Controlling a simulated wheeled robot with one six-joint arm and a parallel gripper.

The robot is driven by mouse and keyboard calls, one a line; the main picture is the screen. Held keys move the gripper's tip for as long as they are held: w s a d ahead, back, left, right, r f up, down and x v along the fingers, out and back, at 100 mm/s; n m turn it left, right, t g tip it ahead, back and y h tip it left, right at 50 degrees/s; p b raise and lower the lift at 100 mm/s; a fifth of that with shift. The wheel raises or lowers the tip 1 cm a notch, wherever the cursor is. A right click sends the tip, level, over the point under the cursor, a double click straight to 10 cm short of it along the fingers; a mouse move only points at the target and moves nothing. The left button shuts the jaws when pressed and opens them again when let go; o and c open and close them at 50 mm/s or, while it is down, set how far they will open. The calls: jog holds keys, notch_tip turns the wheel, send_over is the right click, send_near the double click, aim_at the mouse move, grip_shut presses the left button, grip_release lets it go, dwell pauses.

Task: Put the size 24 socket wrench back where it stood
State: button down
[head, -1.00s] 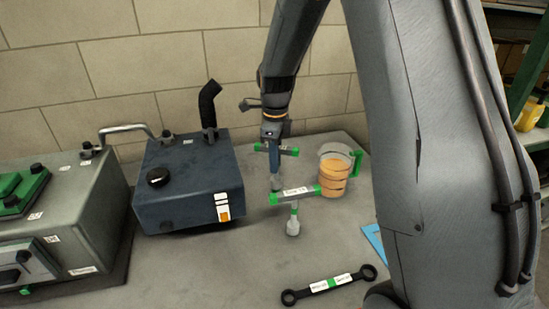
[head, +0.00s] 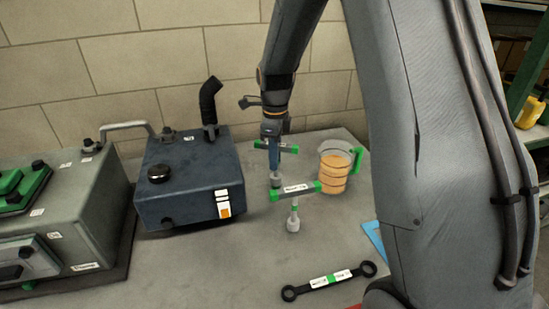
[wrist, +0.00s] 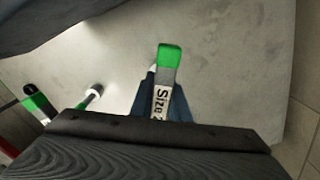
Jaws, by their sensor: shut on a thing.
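A T-handled socket wrench with green handle ends (head: 262,145) is in my gripper (head: 272,140), which is shut on its handle. In the wrist view the handle's white label (wrist: 161,102) reads "Size 2", the rest hidden by my gripper (wrist: 165,100). Its shaft points down, with a grey socket (head: 276,181) at the lower end. I cannot tell whether this socket touches the bench. A second T-handled wrench (head: 295,189) stands upright in front of it on its socket (head: 293,223); its label is too small to read.
A jug of orange liquid (head: 334,172) stands close to the right. A dark blue tank (head: 180,190) with a black hose is to the left. A double-ended ring spanner (head: 330,281) lies in front on the grey bench (head: 230,265). A brick wall is behind.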

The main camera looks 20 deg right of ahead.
jog(key=shift+f+b, duration=0.4)
jog(key=shift+f, duration=0.7)
jog(key=c, duration=1)
grip_release()
jog(key=shift+c, duration=0.2)
jog(key=shift+r, duration=0.15)
jog(key=shift+r+p, duration=3.15)
jog(key=shift+r, duration=1.25)
